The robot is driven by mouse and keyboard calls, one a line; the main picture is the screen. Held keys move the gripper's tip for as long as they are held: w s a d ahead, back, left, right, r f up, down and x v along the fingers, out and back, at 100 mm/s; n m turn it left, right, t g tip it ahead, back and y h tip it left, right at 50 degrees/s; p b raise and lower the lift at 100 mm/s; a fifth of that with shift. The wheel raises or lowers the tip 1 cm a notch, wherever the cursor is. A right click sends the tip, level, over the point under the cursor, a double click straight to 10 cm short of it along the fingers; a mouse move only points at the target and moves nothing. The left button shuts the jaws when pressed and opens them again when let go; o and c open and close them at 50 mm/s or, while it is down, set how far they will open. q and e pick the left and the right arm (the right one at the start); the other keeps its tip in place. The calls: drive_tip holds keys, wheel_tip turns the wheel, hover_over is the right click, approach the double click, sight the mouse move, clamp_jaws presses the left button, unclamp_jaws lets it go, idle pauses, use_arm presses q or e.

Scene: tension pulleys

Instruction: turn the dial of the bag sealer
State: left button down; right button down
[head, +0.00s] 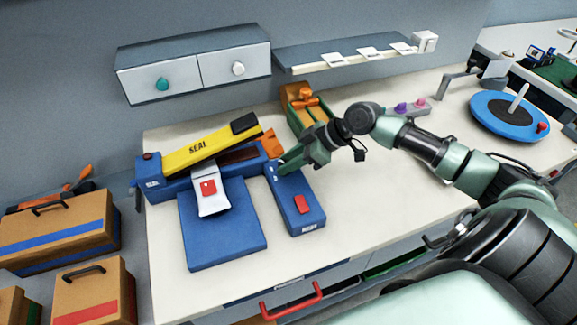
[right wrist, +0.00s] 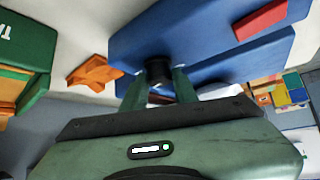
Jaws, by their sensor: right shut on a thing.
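The bag sealer (head: 160,188) is a blue machine with a raised, tilted yellow arm (head: 200,148) marked SEAL. A blue control box (head: 296,205) with a red button (head: 302,204) joins its right side. My right gripper (head: 284,165) is at the far end of this box, and its fingers hide the dial in the head view. In the right wrist view, the black dial (right wrist: 158,70) stands out from the blue box, and my right gripper (right wrist: 158,92) is shut on it. A white bag with a red square (head: 211,196) lies under the yellow arm. My left gripper is not seen.
A blue platform (head: 222,235) lies in front of the sealer. An open box with orange and green parts (head: 305,108) stands behind my right gripper. A drawer unit (head: 195,68) and a shelf (head: 345,55) hang above. Bare white table (head: 370,195) lies right of the control box.

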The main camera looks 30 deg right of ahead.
drive_tip(key=n+g+y+b, duration=0.1)
drive_tip(key=n+g+b, duration=0.1)
drive_tip(key=n, duration=0.1)
drive_tip(key=shift+w+f+n+y+b, duration=0.1)
drive_tip(key=shift+w+n+y+b, duration=0.2)
drive_tip(key=shift+y+b, duration=0.1)
drive_tip(key=n+g+b, duration=0.1)
drive_tip(key=n+g, duration=0.1)
drive_tip(key=n+g+b, duration=0.1)
drive_tip(key=n+g, duration=0.1)
drive_tip(key=n, duration=0.1)
drive_tip(key=shift+w+d+y, duration=0.1)
drive_tip(key=shift+w+y, duration=0.05)
drive_tip(key=shift+y, duration=0.15)
drive_tip(key=shift+g+b, duration=0.3)
drive_tip(key=c, duration=1.1)
unclamp_jaws()
drive_tip(key=b+v, duration=0.1)
drive_tip(key=v, duration=0.6)
drive_tip(key=shift+d+r, duration=0.3)
drive_tip(key=shift+r, duration=0.05)
